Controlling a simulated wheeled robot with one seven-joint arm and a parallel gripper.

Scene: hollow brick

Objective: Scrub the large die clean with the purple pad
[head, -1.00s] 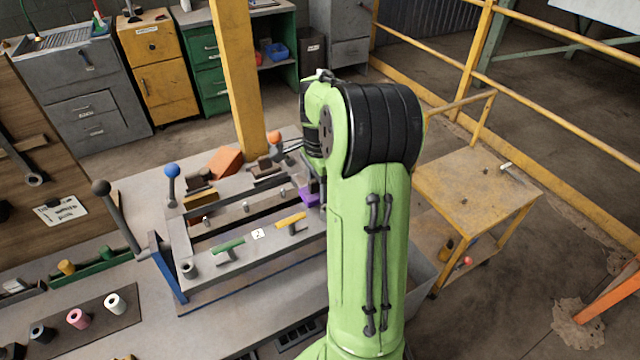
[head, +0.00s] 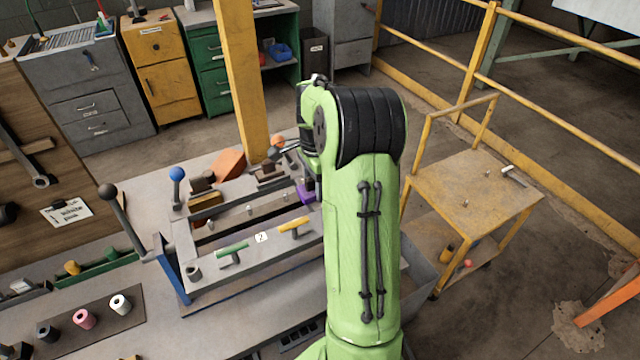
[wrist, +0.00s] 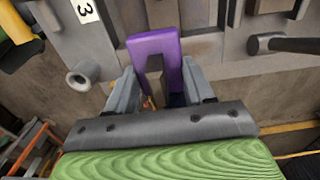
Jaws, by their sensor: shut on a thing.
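My gripper (wrist: 160,92) is shut on the purple pad (wrist: 152,46), a purple piece with a slot, held between two grey fingers in the wrist view. In the head view the pad (head: 304,193) shows as a small purple patch at the right end of the grey press frame (head: 182,232), left of my green arm, which hides most of the gripper. In the wrist view the pad is in front of grey metal parts; I cannot tell whether it touches them. I cannot tell which metal part is the large die.
A lever with a black knob (head: 107,190) and one with a blue knob (head: 177,173) rise at the frame's left. Green (head: 232,249) and yellow (head: 294,227) handles lie along its front. A yellow post (head: 240,80) stands behind, and a yellow cart (head: 470,185) is to the right.

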